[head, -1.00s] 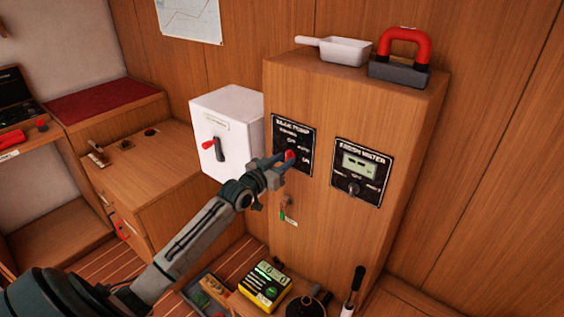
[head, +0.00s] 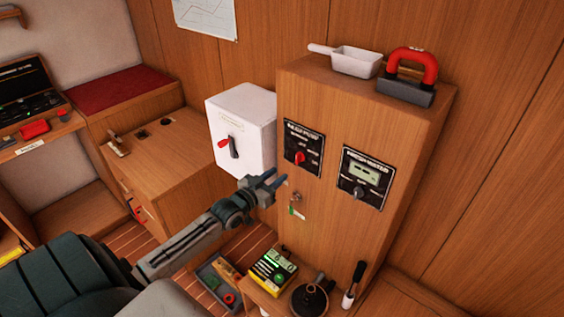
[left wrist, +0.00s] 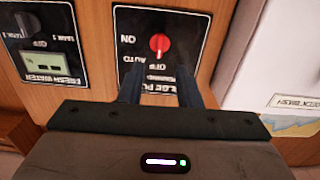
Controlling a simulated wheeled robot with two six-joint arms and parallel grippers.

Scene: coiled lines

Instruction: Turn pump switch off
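The bilge pump panel (head: 304,142) is a black plate on the front of the wooden cabinet, with a red rotary knob (head: 300,157). In the left wrist view the panel is upside down and the red knob (left wrist: 159,44) shows above my fingers. The knob's pale pointer mark seems to face the OFF label below it in that picture; ON and AUTO are to its left. My left gripper (head: 277,180) is open and empty, with its fingers apart, in front of the cabinet and clear of the knob. My right gripper is not in view.
A fresh water panel (head: 364,179) is right of the pump panel. A white box with a red-handled switch (head: 241,130) stands to the left. A hanging key (head: 294,206) is below the pump panel.

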